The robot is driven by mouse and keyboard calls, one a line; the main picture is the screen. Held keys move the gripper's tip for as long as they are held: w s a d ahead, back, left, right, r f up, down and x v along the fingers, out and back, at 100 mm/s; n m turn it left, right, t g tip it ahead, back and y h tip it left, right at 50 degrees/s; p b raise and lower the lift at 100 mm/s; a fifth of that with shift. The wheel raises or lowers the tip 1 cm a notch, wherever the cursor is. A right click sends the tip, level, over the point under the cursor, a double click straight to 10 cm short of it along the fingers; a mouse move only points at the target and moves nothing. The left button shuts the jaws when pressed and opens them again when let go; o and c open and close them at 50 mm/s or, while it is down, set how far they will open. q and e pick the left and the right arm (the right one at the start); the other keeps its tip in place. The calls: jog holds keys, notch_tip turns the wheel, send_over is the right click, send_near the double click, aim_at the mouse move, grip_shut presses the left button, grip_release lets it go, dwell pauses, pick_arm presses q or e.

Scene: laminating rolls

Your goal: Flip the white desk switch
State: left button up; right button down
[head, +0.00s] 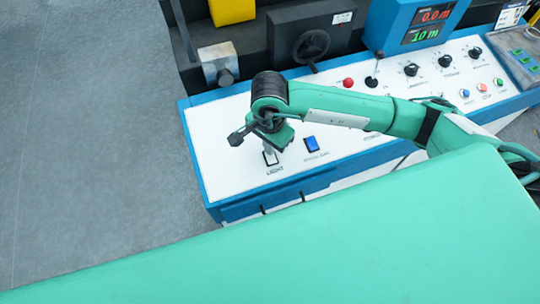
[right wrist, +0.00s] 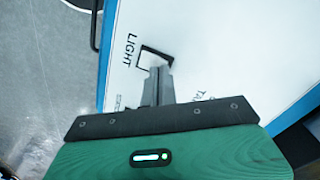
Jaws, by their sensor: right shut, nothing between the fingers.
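The white desk switch (head: 271,160) sits in a dark frame above the word LIGHT, near the left front of the white console top. In the right wrist view the switch (right wrist: 151,58) shows beside the LIGHT label, partly hidden by my fingertips. My right gripper (head: 268,151) points down at the switch with its fingers shut and empty. In the right wrist view the closed fingers (right wrist: 159,82) overlap the switch's frame. I cannot tell whether they touch it. My left gripper is not in view.
A blue rocker switch (head: 311,144) lies just right of the white one. A blue display box (head: 412,27) rises behind. Grey floor is clear at left.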

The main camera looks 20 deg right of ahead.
jog(key=shift+f, duration=0.3)
jog(key=shift+r, duration=0.1)
jog(key=shift+r+p, duration=0.9)
jog(key=shift+r, duration=2.6)
jog(key=shift+s+f, duration=0.1)
